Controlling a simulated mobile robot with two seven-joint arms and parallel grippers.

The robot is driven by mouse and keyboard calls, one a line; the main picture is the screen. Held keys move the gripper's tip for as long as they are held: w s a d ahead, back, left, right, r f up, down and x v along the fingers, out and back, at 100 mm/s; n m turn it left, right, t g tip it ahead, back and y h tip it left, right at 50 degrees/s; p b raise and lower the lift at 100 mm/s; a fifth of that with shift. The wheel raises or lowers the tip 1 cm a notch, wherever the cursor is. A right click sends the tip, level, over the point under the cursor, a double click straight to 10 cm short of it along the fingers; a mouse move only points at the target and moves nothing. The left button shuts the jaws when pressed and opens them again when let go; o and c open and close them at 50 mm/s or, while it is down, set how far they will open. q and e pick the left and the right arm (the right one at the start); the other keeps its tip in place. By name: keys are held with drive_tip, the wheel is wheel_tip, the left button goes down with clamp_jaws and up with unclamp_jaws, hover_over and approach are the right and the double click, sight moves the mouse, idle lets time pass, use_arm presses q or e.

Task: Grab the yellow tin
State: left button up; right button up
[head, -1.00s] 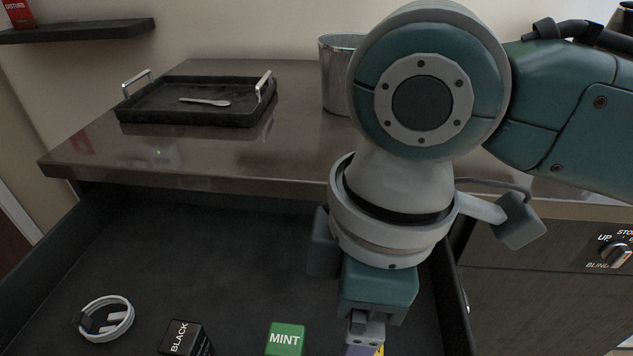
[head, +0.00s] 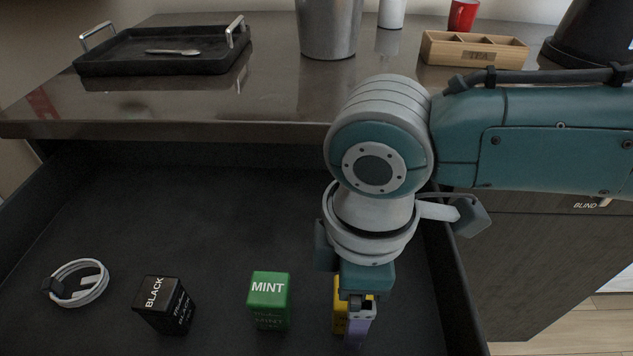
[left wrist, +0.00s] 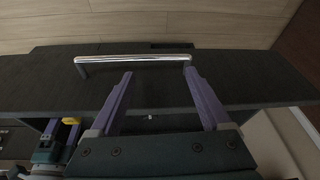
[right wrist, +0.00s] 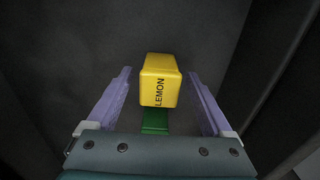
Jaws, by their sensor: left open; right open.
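The yellow tin (right wrist: 160,80), marked LEMON, stands in the open dark drawer. In the right wrist view it lies between the two purple fingers of my right gripper (right wrist: 160,108), which is open with a gap on each side of the tin. In the head view the yellow tin (head: 340,305) is partly hidden behind my right gripper (head: 357,325). My left gripper (left wrist: 160,95) is open and empty, in front of the drawer's front with its metal handle (left wrist: 133,59). It is not in the head view.
A green MINT tin (head: 270,300) stands left of the yellow tin, with a black BLACK tin (head: 165,305) and a coiled white cable (head: 80,283) farther left. The drawer's right wall (head: 440,260) is close to my right arm. The drawer's back is clear.

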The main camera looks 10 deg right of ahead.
clamp_jaws()
idle(0.7)
